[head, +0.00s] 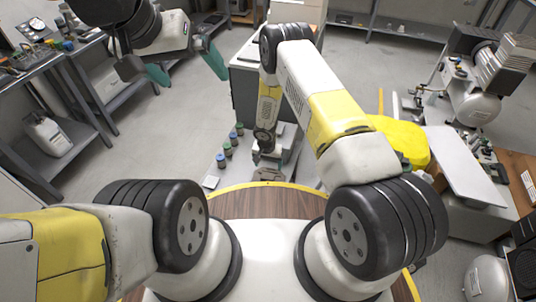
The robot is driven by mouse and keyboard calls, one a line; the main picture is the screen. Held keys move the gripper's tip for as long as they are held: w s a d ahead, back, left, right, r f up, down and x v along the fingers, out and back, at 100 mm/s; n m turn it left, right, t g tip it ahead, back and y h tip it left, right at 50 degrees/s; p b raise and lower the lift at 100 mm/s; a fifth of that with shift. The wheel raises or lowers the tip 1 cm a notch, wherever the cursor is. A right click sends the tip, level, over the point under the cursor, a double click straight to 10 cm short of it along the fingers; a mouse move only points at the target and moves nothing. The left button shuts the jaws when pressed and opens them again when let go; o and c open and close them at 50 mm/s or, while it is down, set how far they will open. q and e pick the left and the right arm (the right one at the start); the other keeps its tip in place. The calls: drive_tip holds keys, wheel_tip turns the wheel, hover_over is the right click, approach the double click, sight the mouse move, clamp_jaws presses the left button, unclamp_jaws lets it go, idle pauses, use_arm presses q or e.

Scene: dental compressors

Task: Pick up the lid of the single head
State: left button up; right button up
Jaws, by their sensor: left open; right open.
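My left gripper (195,81), with teal fingers, is open and empty in the upper left, above the floor between the left benches and the white cabinet. My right arm bends down in the centre; its gripper (267,158) points down over a low grey surface and looks empty, though its fingers are hard to make out. A compressor with a black head and silver tank (478,106) stands at the upper right, far from both grippers. I cannot make out which part is the single head's lid; my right arm hides part of the area in front of me.
Several small capped bottles (228,150) stand left of my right gripper. A yellow rounded object (402,143) and a pale board (462,165) are to the right. Metal benches (85,85) line the left. Grey floor (160,130) is clear at centre left.

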sight(268, 175)
wheel_tip(268, 175, down, 9)
drive_tip(key=shift+w+f, duration=0.1)
drive_tip(key=shift+f, duration=0.1)
idle(0.3)
drive_tip(key=shift+c, duration=0.4)
drive_tip(key=shift+r, duration=0.1)
clamp_jaws()
